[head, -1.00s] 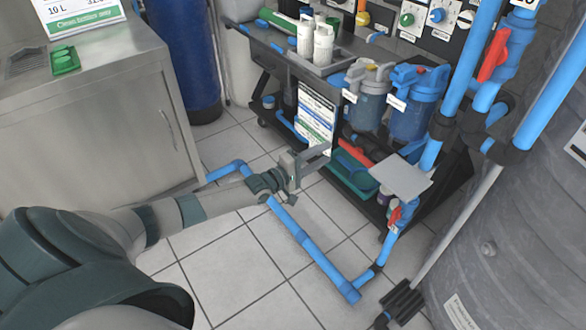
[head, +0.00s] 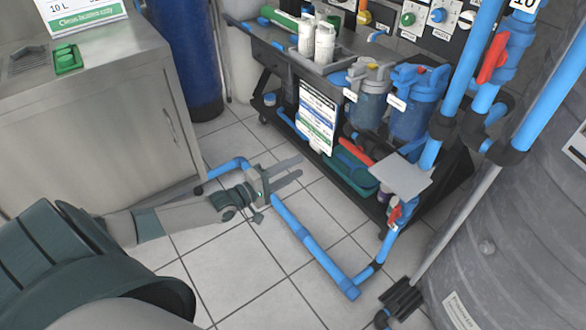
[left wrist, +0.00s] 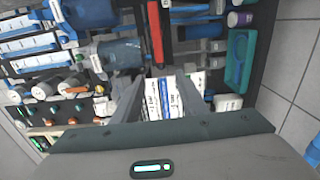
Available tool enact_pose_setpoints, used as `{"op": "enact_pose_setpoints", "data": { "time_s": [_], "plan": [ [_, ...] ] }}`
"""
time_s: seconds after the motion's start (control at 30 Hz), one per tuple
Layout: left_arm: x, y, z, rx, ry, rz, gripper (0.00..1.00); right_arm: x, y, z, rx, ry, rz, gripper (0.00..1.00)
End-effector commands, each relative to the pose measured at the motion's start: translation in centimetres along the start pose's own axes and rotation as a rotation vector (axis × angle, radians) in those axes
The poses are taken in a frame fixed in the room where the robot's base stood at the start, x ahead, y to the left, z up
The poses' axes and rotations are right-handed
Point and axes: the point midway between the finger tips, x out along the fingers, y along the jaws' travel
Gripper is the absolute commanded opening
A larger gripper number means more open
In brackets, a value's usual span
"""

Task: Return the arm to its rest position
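My left gripper (head: 286,173) is in the middle of the head view, above the tiled floor and in front of the black cart. Its two fingers are apart with nothing between them. My left arm reaches in from the lower left. In the left wrist view the two fingers (left wrist: 154,98) are spread, with the cart and white labelled packs (left wrist: 168,97) beyond them. My right gripper is not in view.
The black cart (head: 262,47) carries filter housings (head: 412,103). A blue pipe (head: 318,255) runs low across the floor area. A steel cabinet (head: 85,125) stands left and a large grey tank (head: 520,235) right. Floor tiles (head: 232,265) show between them.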

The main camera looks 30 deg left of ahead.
Motion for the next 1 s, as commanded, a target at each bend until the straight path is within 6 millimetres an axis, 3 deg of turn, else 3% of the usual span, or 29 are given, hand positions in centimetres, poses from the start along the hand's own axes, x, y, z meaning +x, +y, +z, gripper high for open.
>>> {"op": "enact_pose_setpoints", "data": {
  "time_s": [0.43,0.57,0.67,0.77,1.0],
  "plan": [
    [0.0,-0.1,0.1,0.001,-0.001,-0.002,0.39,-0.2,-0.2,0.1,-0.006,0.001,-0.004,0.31],
    [0.0,-0.7,1.2,0.017,-0.010,-0.018,0.39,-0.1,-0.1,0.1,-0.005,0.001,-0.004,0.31],
    [-0.2,-1.9,3.3,0.054,-0.029,-0.050,0.39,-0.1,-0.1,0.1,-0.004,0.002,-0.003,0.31],
    [-0.6,-3.8,6.9,0.121,-0.063,-0.103,0.39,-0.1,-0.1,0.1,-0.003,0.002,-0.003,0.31],
    [-3.9,-8.7,19.3,0.437,-0.210,-0.281,0.39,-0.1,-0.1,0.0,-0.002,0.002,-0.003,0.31]
  ]
}}
